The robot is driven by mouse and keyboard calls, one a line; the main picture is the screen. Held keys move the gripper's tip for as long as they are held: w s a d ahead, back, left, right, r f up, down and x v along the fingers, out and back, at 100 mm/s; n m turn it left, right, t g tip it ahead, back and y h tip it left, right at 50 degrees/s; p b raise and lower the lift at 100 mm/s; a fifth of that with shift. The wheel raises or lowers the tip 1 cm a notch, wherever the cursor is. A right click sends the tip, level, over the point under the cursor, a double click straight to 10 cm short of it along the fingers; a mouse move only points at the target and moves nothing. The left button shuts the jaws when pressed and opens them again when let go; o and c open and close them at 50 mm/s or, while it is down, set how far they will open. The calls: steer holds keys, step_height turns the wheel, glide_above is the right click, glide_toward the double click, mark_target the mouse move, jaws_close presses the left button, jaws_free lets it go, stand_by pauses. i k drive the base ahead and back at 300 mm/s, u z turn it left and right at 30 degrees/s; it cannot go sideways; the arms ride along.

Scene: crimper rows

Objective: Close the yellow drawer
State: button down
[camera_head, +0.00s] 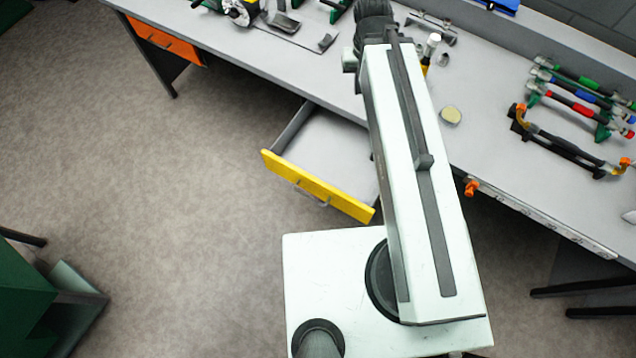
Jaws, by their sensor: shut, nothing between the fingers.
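The yellow drawer (318,187) is pulled out from under the grey workbench, left of my arm. Its yellow front faces the floor area and carries a small grey handle. The inside of the drawer looks empty where I can see it. My arm covers the drawer's right rear part. My arm reaches up over the bench to a dark joint at the top of the picture. My gripper's fingers do not show.
An orange drawer (166,42) sits under the bench at upper left. Crimpers (575,95) stand in rows on the bench at right, with a round yellowish piece (450,115) nearby. Open floor (180,220) lies left of the yellow drawer. A green object (25,295) stands at lower left.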

mark_target(325, 153)
steer(key=z, duration=0.1)
steer(key=k, duration=1.7)
steer(key=u, duration=1.45)
steer(key=i, duration=1)
